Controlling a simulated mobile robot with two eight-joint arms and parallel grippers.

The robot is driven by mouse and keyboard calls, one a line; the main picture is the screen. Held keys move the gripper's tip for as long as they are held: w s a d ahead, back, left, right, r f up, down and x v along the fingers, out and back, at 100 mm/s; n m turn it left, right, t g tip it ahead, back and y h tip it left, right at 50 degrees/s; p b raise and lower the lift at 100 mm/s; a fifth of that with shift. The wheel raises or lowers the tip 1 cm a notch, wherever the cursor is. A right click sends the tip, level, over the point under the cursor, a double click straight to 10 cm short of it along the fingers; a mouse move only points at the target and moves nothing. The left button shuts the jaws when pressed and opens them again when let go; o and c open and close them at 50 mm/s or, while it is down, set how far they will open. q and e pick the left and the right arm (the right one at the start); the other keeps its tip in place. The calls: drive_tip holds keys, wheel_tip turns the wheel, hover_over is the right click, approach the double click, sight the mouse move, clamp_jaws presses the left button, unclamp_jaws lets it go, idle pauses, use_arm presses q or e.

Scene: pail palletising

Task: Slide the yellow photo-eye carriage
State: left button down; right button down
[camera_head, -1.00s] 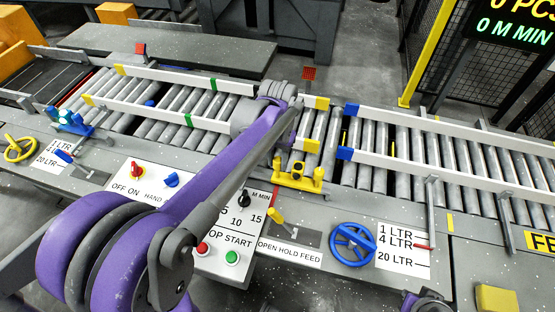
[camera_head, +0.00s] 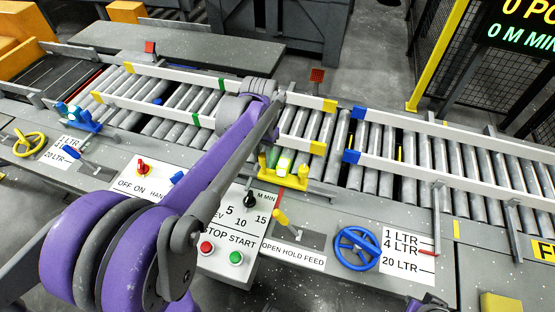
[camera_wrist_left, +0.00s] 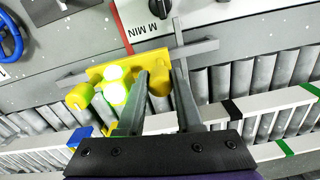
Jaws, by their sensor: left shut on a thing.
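The yellow photo-eye carriage (camera_head: 292,180) sits on a short grey rail along the front edge of the roller conveyor. Its lamp glows green in the head view. In the left wrist view the carriage (camera_wrist_left: 98,75) shows two bright pale-green lamps and a yellow knob at each end. My left gripper (camera_wrist_left: 163,78) is shut on the knob at one end, with a dark finger on either side. In the head view my left forearm and wrist hide the gripper and part of the carriage.
The control panel (camera_head: 215,215) with knobs and buttons lies in front of the carriage. A yellow feed lever (camera_head: 281,216) and a blue handwheel (camera_head: 356,247) stand to its right. White guide rails (camera_head: 440,180) run above the rollers.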

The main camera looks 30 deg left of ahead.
use_arm(q)
drive_tip(key=c, duration=0.6)
unclamp_jaws()
wheel_tip(320, 180, up, 11)
drive_tip(key=shift+d+f+p, duration=0.1)
drive_tip(key=shift+p, duration=0.3)
